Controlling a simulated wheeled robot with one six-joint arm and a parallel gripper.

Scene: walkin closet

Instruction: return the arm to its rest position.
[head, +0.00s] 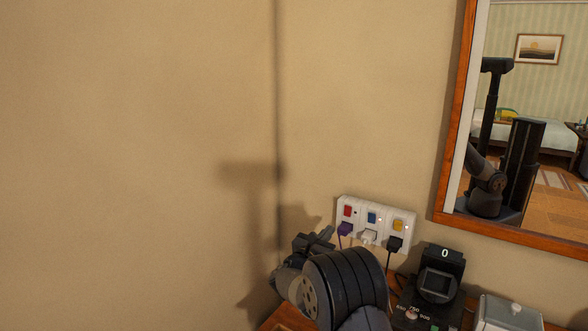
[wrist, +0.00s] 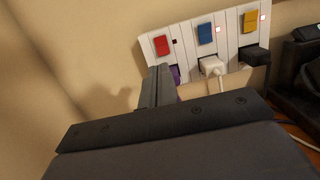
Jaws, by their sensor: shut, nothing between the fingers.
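My gripper (head: 314,241) is near the wall, just left of a white switch panel, at the end of my dark arm in the head view. In the wrist view, my gripper's fingers (wrist: 158,88) are together in front of the panel's left end, with nothing between them. The panel (head: 376,226) has red, blue and yellow switches with plugs below. It also shows in the wrist view (wrist: 190,46). The purple plug (wrist: 175,74) is partly hidden behind the fingers; I cannot tell whether they touch it.
A black device (head: 438,281) with a small screen stands on the wooden surface right of my arm. A grey-white box (head: 508,313) is at the lower right. A wood-framed mirror (head: 452,120) hangs at the right. The wall (head: 140,150) at left is bare.

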